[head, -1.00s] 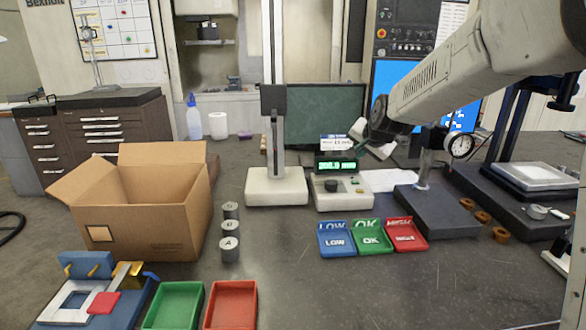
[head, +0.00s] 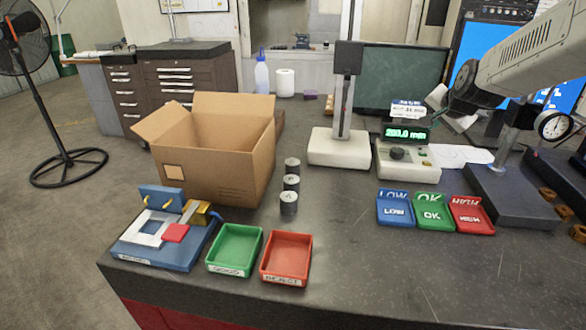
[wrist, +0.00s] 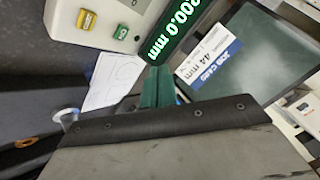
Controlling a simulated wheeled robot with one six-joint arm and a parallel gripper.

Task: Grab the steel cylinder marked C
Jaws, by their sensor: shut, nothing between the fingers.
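Three small grey steel cylinders stand in a row on the bench, right of the cardboard box: a front one (head: 288,204), a middle one (head: 291,184) and a back one (head: 292,165). Their top letters are too small to read now; the front one read A in the earlier head view. I cannot tell which is C. My gripper (head: 437,105) is up at the right, above the display unit and well away from the cylinders. Its green fingers (wrist: 158,88) are together and empty in the wrist view, which shows no cylinder.
The open cardboard box (head: 222,165) stands close left of the cylinders. A height stand (head: 340,147) and the display unit (head: 408,165) are behind and to the right. Green (head: 234,248) and red (head: 286,259) trays lie in front. Bench right of the cylinders is clear up to the LOW tray (head: 396,209).

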